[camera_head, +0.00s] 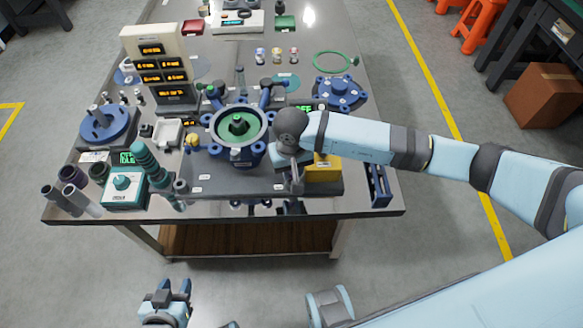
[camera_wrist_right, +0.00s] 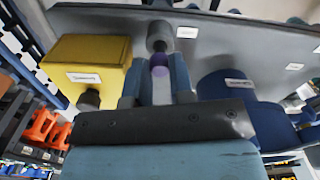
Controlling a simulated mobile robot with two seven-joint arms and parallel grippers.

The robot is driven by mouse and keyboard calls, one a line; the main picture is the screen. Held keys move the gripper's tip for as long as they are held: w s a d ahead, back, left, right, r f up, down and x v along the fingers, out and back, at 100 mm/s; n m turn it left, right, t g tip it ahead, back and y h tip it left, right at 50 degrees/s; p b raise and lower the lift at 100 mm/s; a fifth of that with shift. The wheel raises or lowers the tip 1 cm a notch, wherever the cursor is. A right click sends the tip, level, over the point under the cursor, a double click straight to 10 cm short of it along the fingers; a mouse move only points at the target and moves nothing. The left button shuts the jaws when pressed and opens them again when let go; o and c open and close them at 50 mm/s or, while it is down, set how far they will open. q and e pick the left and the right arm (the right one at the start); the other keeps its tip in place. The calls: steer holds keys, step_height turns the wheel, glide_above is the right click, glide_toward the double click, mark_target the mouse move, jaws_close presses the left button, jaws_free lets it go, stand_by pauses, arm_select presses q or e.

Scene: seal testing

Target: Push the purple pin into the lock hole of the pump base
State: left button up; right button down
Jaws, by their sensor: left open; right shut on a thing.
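My right gripper (camera_head: 291,180) is low over the front right of the grey base plate (camera_head: 240,187), beside a yellow block. In the right wrist view, its two fingers (camera_wrist_right: 157,78) are shut on the purple pin (camera_wrist_right: 159,65). The pin's far end is at or very near a dark grey round fitting (camera_wrist_right: 160,36) on the plate; I cannot tell how far it is in. The hole itself is hidden. The blue pump housing (camera_head: 239,153) with a green centre stands on the plate. My left gripper (camera_head: 174,289) is open and empty, in front of the table.
The yellow block (camera_head: 324,170) is close to the right gripper; it also shows in the right wrist view (camera_wrist_right: 88,62). A blue rack (camera_head: 380,186) stands at the right edge. Teal and dark cylinders (camera_head: 72,176) crowd the left. A display tower (camera_head: 152,48) stands behind.

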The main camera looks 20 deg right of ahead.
steer(key=shift+f+b, duration=0.5)
steer(key=shift+b, duration=0.15)
steer(key=shift+f, duration=0.1)
stand_by(0.4)
steer(key=shift+f+b, duration=0.55)
steer(key=shift+b, duration=0.1)
steer(key=c, duration=0.9)
jaws_free()
step_height(320, 180, up, 9)
steer(key=p, duration=0.4)
steer(key=shift+r, duration=0.2)
